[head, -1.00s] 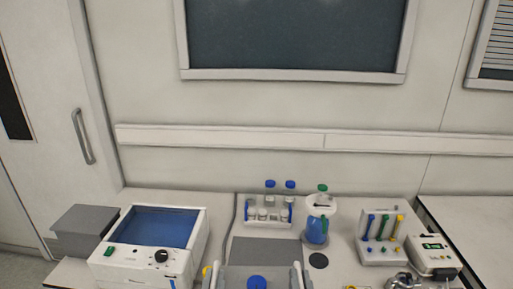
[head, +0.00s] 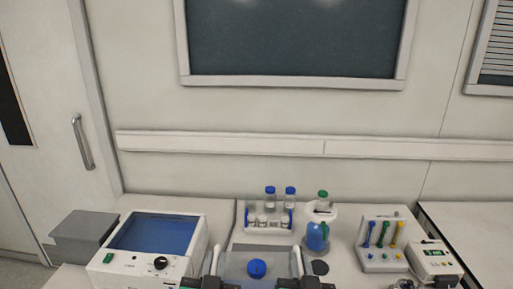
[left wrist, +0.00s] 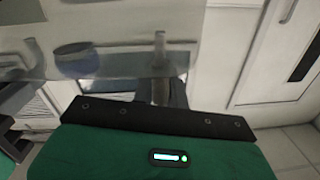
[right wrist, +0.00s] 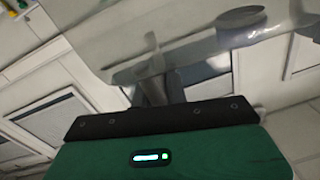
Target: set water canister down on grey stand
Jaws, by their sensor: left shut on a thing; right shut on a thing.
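The water canister (head: 236,266) is a clear, boxy vessel with a blue cap (head: 257,268) and an upright handle at each side, at the bottom centre of the head view. My left gripper (head: 212,280) is shut on its left handle and my right gripper (head: 299,279) on its right handle. The canister also shows in the left wrist view (left wrist: 115,66) and the right wrist view (right wrist: 200,48), looking upright. A flat grey surface (head: 246,246) shows just behind the canister, mostly covered by it. The canister's underside is hidden, so contact below cannot be told.
A white device with a blue top (head: 150,232) stands left, beside a grey block (head: 85,238). Behind are a bottle rack (head: 268,222) and a blue vessel (head: 316,237) on a white holder. A pipette rack (head: 383,259) and a small meter (head: 434,262) stand right.

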